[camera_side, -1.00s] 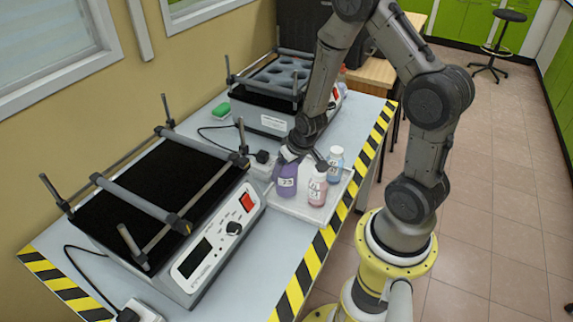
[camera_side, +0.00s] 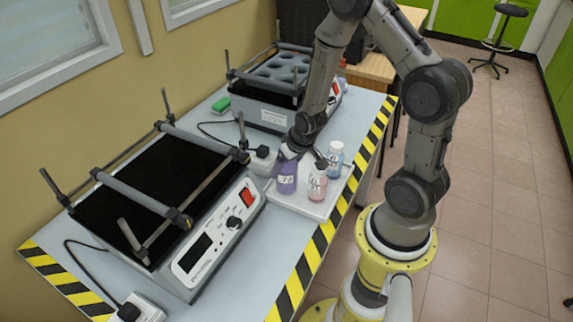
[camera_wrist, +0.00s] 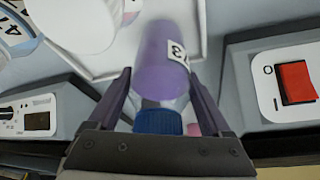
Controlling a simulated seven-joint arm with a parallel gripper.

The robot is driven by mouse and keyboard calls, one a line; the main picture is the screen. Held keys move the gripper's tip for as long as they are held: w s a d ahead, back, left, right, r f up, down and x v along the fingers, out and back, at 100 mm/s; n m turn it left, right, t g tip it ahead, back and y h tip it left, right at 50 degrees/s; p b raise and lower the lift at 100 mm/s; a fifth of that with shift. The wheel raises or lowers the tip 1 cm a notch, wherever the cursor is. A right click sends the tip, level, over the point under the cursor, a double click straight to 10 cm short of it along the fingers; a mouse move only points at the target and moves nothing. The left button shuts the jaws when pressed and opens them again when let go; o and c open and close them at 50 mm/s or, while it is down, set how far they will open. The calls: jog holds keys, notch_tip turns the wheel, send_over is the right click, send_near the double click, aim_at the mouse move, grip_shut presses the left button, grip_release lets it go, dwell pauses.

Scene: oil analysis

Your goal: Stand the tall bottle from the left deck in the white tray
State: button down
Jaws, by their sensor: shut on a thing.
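The tall bottle (camera_side: 287,178) is purple with a pale numbered label. My gripper (camera_side: 291,154) is shut on it near its top, and the bottle looks about upright. In the wrist view the purple bottle (camera_wrist: 163,60) and its blue cap (camera_wrist: 158,121) lie between the two fingers of my gripper (camera_wrist: 163,97). The white tray (camera_side: 296,207) is below the bottle, and its rim also shows in the wrist view (camera_wrist: 203,25). I cannot tell whether the bottle's base touches the tray.
A pink bottle (camera_side: 317,183) and a blue bottle (camera_side: 336,160) stand in the tray, close to the right of the purple one. The left deck (camera_side: 150,195) has a black mat and raised bars. Another deck (camera_side: 280,80) with round holes stands behind.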

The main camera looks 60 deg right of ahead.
grip_release()
jog(key=shift+f, duration=0.1)
jog(key=v, duration=0.7)
jog(key=s+a+r+n+t+y, duration=0.1)
jog(key=a+r, duration=0.3)
jog(key=r, duration=0.2)
jog(key=s+a+r+n, duration=0.1)
jog(key=a+r, duration=0.2)
jog(key=r, duration=0.3)
jog(key=s+a+r+n, duration=0.2)
jog(key=s+a+r, duration=0.2)
jog(key=s+r, duration=0.5)
jog(key=s, duration=0.3)
jog(key=shift+a+n+y, duration=0.25)
jog(key=shift+n+y, duration=0.05)
jog(key=shift+y, duration=0.1)
